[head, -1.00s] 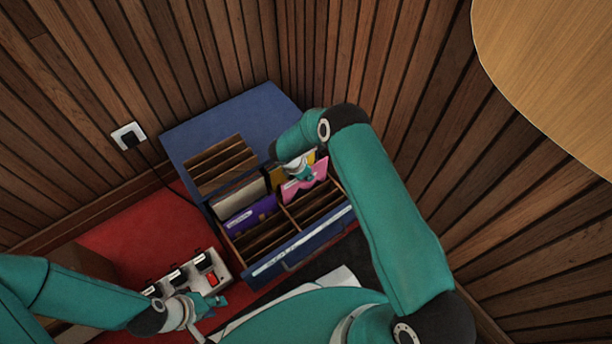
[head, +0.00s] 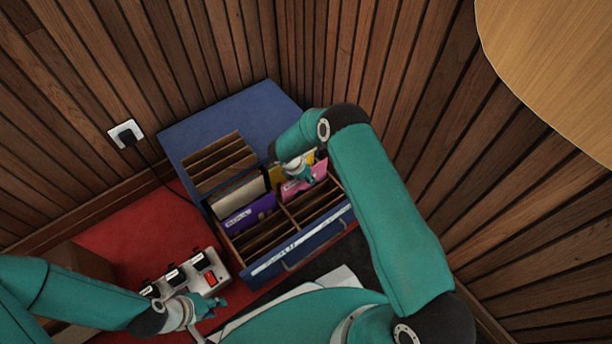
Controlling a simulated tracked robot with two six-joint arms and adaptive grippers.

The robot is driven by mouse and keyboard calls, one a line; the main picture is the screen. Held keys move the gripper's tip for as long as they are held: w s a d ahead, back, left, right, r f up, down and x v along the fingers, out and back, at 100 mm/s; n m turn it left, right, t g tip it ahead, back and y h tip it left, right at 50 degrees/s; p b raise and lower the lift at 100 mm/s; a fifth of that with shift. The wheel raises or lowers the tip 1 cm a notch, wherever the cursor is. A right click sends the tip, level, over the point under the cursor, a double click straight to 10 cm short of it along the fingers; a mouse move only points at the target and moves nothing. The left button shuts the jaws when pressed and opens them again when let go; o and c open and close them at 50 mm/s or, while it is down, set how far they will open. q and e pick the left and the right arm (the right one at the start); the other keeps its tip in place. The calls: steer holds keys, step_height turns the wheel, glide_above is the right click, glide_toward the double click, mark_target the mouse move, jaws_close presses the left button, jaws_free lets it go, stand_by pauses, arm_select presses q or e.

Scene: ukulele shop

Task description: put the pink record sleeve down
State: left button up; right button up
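The pink record sleeve (head: 290,189) stands slightly tilted in the right row of the open blue drawer (head: 318,238), its lower part hidden inside. My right gripper (head: 306,174) comes down from above at its top edge and looks shut on it; the fingertips are partly hidden. My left gripper (head: 214,313) is open and empty, low in the picture beside the grey switch box.
A purple sleeve (head: 248,214) and a cream sleeve (head: 238,195) stand in the left row; a yellow one (head: 277,175) stands behind the pink one. The grey switch box (head: 206,277) rests on the red surface (head: 140,235). Slatted walls enclose the corner.

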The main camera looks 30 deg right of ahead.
steer(key=shift+r, duration=0.1)
steer(key=p+v, duration=0.5)
steer(key=v, duration=0.7)
steer(key=shift+d, duration=0.2)
steer(key=shift+s+a+r, duration=0.1)
steer(key=shift+a+r, duration=0.05)
steer(key=shift+r, duration=0.2)
steer(key=s+a+f+m+g+y, duration=0.25)
steer(key=s+a+m+y, duration=0.6)
steer(key=s, duration=0.65)
steer(key=s+a+r+m+t, duration=0.1)
steer(key=s+m, duration=0.4)
steer(key=m, duration=0.1)
steer(key=s+a+r+m+t, duration=0.1)
steer(key=s+m, duration=0.4)
steer(key=m, duration=0.2)
steer(key=shift+a+r, duration=0.35)
